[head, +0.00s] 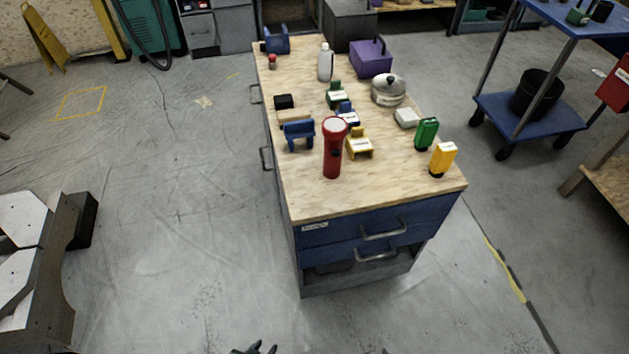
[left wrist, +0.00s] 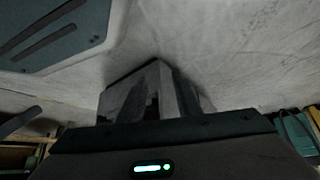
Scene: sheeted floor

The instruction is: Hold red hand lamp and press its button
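The red hand lamp (head: 333,150) stands upright near the front of the wooden-topped workbench (head: 310,204), its round lens end up. A small dark spot, possibly its button, shows on its front side. My left gripper (head: 255,349) shows only as dark tips at the bottom edge of the head view, low in front of the bench and well apart from the lamp. In the left wrist view its grey fingers (left wrist: 155,92) point over bare floor with nothing seen in them; their opening is unclear. My right gripper cannot be made out.
Behind are a pot (head: 388,91), a white bottle (head: 325,63) and a purple box (head: 371,60).

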